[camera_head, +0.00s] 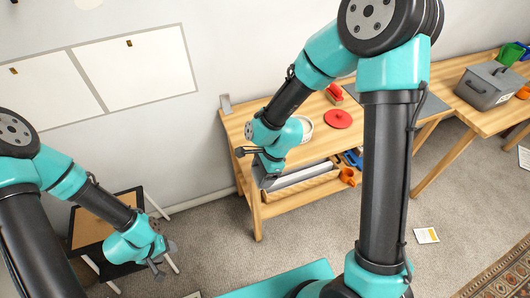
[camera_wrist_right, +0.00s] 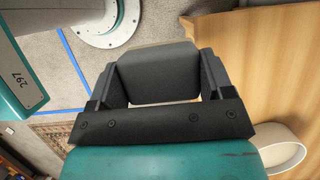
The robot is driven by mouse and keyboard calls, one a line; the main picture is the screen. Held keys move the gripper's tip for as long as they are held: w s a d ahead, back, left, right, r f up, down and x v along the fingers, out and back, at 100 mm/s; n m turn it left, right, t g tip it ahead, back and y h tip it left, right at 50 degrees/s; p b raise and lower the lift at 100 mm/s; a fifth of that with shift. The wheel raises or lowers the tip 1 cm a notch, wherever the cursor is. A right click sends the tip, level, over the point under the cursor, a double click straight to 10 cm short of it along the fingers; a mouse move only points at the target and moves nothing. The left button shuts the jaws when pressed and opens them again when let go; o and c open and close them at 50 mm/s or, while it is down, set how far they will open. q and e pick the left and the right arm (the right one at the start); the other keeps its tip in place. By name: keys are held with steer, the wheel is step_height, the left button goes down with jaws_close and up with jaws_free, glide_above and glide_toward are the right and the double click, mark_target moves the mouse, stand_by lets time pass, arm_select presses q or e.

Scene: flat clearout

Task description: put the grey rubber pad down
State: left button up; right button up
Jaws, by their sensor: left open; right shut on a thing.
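The grey rubber pad (camera_wrist_right: 158,74) is a dark grey block with rounded corners. It sits between the two fingers of my right gripper (camera_wrist_right: 158,88), which is shut on it. In the head view my right gripper (camera_head: 253,160) is at the front left part of the wooden workbench (camera_head: 247,197). The pad cannot be told apart clearly from the gripper there. In the right wrist view the pad is beside the wooden top's edge, with floor seen past it. My left gripper (camera_head: 161,260) is open and empty at the lower left, near a black-framed stand.
The bench top holds a red disc (camera_head: 338,119), a white round dish (camera_head: 305,128), a red brush-like item (camera_head: 334,93) and a small grey piece (camera_head: 226,104). Orange items (camera_head: 347,176) lie on its lower shelf. A grey toolbox (camera_head: 488,86) stands on the right table.

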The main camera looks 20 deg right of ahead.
steer(key=w+d, duration=0.1)
steer(key=w, duration=0.3)
steer(key=w+d+f, duration=0.1)
steer(key=w+d, duration=0.1)
steer(key=w, duration=0.3)
steer(key=w+d, duration=0.1)
steer(key=w, duration=0.3)
steer(key=shift+w+d+f, duration=0.2)
steer(key=shift+w+d, duration=0.05)
steer(key=shift+w+d, duration=0.1)
steer(key=shift+w, duration=0.2)
steer(key=shift+w+d+f, duration=0.1)
steer(key=shift+w+d, duration=0.1)
steer(key=shift+w, duration=0.35)
step_height(320, 180, down, 2)
steer(key=shift+f, duration=0.55)
steer(key=shift+f, duration=0.15)
